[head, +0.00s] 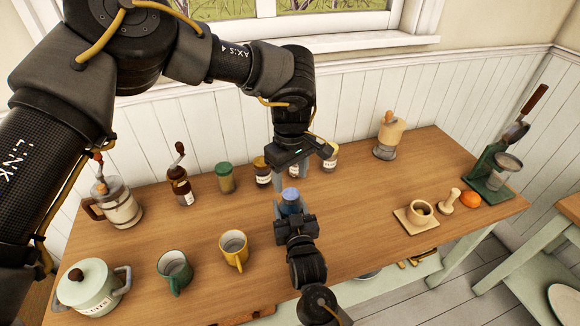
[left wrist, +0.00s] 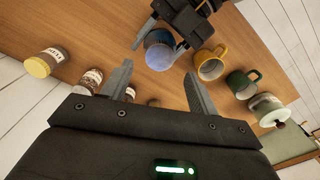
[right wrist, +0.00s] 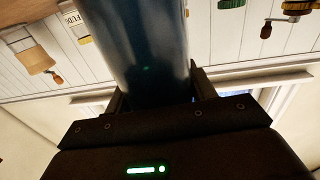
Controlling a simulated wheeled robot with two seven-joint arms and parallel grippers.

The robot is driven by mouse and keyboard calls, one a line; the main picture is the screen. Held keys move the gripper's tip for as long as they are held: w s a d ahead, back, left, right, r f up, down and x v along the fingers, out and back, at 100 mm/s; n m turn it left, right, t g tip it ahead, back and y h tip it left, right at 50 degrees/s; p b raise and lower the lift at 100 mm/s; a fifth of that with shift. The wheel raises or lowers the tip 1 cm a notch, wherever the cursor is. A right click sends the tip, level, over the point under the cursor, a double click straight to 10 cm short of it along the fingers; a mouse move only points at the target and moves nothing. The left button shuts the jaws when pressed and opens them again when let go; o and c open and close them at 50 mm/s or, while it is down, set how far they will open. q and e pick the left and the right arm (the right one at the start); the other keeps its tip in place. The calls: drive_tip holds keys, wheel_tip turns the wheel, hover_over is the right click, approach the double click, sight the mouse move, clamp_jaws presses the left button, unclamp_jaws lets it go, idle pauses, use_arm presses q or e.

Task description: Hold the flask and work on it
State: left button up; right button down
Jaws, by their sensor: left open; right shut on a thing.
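The flask (head: 290,196) is a blue cylinder with a lighter blue top, seen over the middle of the wooden table. My right gripper (head: 293,219) is shut on it from the front. In the right wrist view the flask (right wrist: 148,50) fills the space between the fingers. My left gripper (head: 291,178) is open just above the flask, its fingers pointing down. In the left wrist view the flask's round top (left wrist: 159,55) shows beyond the open fingertips, and nothing is between them. I cannot tell whether a left finger touches the flask.
Several jars (head: 224,178) and a grinder (head: 179,186) stand along the back. A yellow mug (head: 234,249), a green mug (head: 174,271) and a lidded pot (head: 88,288) stand front left. The table between is clear.

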sight(290, 194)
use_arm(q)
drive_tip(key=shift+f, duration=2.7)
drive_tip(key=shift+c, duration=0.3)
